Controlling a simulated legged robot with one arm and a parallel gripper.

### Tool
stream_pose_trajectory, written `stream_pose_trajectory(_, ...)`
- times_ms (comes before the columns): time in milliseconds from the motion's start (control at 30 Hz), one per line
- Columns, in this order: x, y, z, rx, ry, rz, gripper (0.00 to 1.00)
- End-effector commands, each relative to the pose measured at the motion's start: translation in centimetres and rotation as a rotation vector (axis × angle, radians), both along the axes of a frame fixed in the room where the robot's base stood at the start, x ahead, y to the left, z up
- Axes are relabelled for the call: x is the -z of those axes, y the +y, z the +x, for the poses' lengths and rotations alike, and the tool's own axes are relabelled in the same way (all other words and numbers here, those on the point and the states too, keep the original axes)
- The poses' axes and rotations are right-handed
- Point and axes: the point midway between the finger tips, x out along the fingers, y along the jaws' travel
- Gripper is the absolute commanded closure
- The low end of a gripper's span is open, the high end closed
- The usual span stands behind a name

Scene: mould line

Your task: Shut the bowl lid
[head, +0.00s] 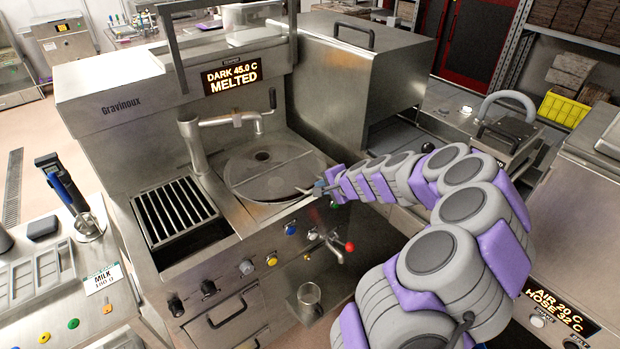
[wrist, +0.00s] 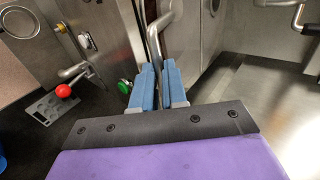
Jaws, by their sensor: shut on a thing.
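The bowl lid (head: 262,177) is a round, dull grey disc with a dark spot near its middle. In the head view it lies nearly flat over the round bowl in the steel machine; I cannot tell whether it is fully seated. My gripper (head: 320,187) is at the lid's right front edge, at the end of my grey and purple arm. In the wrist view its blue fingers (wrist: 160,85) are closed around a bent metal bar (wrist: 155,45), which looks like the lid's handle. The bar's lower end is hidden between the fingers.
A spout pipe (head: 228,120) stands behind the bowl, and a black grate (head: 175,212) is to its left. A red-knobbed tap (head: 335,247) and a green button (wrist: 124,87) are on the front. A steel hood (head: 350,75) rises behind right.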

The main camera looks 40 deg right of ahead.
Motion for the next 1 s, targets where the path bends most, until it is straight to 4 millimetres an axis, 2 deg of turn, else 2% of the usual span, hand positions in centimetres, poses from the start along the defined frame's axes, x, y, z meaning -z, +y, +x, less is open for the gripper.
stream_pose_trajectory(33, 1.4, -0.1, -0.3, 0.000, 0.002, 0.006, 1.00)
stream_pose_trajectory(200, 3.1, 0.0, -0.7, 0.001, 0.001, 0.003, 1.00)
stream_pose_trajectory(700, 7.0, 0.1, -1.0, 0.000, -0.089, 0.006, 1.00)
stream_pose_trajectory(1000, 8.1, 0.2, -0.8, -0.005, -0.115, 0.011, 1.00)
